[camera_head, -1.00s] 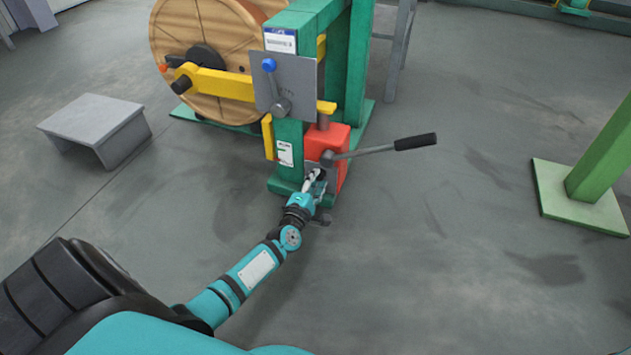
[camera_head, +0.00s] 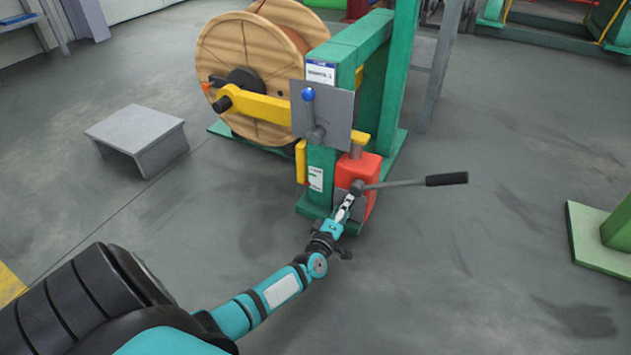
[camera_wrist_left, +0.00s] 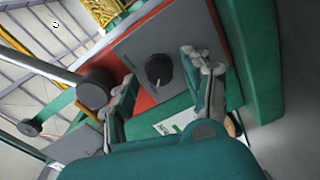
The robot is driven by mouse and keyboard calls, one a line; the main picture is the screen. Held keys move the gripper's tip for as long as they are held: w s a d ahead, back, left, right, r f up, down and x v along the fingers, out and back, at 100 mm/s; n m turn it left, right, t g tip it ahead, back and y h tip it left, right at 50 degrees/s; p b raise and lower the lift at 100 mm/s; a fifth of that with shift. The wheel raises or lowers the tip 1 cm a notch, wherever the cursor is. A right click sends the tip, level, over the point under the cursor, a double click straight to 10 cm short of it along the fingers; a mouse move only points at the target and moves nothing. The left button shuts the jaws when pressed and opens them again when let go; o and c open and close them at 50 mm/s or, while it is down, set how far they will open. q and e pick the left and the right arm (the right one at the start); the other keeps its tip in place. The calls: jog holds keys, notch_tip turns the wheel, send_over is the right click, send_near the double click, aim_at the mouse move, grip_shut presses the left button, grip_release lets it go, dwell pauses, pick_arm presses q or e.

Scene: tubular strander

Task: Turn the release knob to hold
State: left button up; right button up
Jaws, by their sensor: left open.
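The release knob (camera_wrist_left: 159,69) is a round black knob with a white pointer line, on a grey plate (camera_wrist_left: 135,45) on the red box. In the left wrist view it lies between and beyond the fingertips of my left gripper (camera_wrist_left: 158,72), which is open and appears not to touch it. In the head view my left gripper (camera_head: 345,208) is in front of the red box (camera_head: 359,170), low on the green post, and hides the knob. The right gripper is not in view.
A lever with a black handle (camera_head: 446,179) sticks out to the right of the red box. A grey plate with a blue-tipped lever (camera_head: 309,95) is above. A wooden reel (camera_head: 245,55) stands behind, a grey step (camera_head: 134,133) at left.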

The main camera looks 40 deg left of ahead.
pick_arm(q)
jog(key=s+d+m+p, duration=0.2)
jog(key=s+m+p, duration=0.2)
jog(key=s+m, duration=0.3)
jog(key=s+d+m+p, duration=0.3)
jog(key=s+m+p, duration=0.2)
jog(key=s, duration=0.4)
jog(key=s+d+r+m+g+h+p, duration=0.2)
jog(key=s+p, duration=0.4)
jog(key=p, duration=0.7)
jog(key=s+d+r+m+g+h+p, duration=0.3)
jog(key=s+d+r+g+p, duration=0.1)
jog(key=p, duration=1)
notch_tip(320, 180, up, 3)
jog(key=shift+s+d+f+m+g, duration=0.15)
jog(key=shift+s+d+m+g, duration=0.2)
jog(key=shift+s+d, duration=0.5)
